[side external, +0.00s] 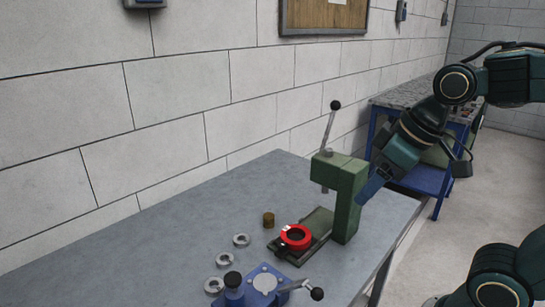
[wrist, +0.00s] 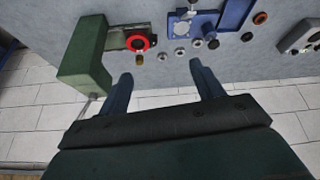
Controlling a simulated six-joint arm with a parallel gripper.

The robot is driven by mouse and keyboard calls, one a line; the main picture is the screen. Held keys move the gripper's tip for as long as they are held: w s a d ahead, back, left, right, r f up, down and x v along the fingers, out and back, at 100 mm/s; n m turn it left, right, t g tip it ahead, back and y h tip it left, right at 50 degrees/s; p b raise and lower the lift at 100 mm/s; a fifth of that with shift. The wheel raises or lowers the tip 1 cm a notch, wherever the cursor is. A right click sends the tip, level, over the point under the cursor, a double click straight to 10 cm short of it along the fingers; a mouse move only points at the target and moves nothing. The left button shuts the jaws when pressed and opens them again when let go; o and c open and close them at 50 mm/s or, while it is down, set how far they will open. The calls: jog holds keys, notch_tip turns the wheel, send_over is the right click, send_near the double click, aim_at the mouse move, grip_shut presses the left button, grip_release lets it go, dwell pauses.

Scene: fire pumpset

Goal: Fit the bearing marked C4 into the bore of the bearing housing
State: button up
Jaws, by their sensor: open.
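A red ring-shaped part (side external: 296,237), which looks like the bearing housing, lies on the base of a green press; its round bore faces up. It also shows in the wrist view (wrist: 131,36). Several small silver ring bearings stand on the table, including a near one (side external: 214,286), a middle one (side external: 224,260) and a far one (side external: 241,240). The marking C4 is not legible on any of them. My gripper (wrist: 162,78) is open, with nothing between its fingers. In the side view my gripper (side external: 374,186) is beside the press column, away from the bearings.
The green press (side external: 350,185) rises with a lever beside the red part. A small brass cylinder (side external: 268,220) stands near it. A blue fixture (side external: 262,284) with black knobs is at the near edge. The table's left part (side external: 130,265) is clear, with a block wall behind.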

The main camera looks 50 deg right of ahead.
jog(key=w+a+f+n, duration=0.1)
jog(key=w+n, duration=0.2)
jog(key=w, duration=0.6)
jog(key=n+g+y, duration=0.3)
jog(key=n+y, duration=0.1)
jog(key=n, duration=0.3)
send_over(227, 252)
jog(key=s, duration=0.3)
jog(key=shift+w+d+f, duration=0.1)
jog(key=shift+d+f, duration=0.05)
jog(key=shift+f, duration=4.25)
jog(key=shift+d+f, duration=0.1)
jog(key=shift+f, duration=4.25)
jog(key=shift+w+d+f, duration=0.1)
jog(key=shift+d+f, duration=0.05)
jog(key=shift+f, duration=4.25)
jog(key=shift+f, duration=0.1)
jog(key=shift+h, duration=0.3)
jog(key=shift+x, duration=2.5)
jog(key=shift+w+a, duration=0.1)
jog(key=shift+a, duration=0.05)
jog(key=c, duration=1.1)
jog(key=shift+r, duration=0.25)
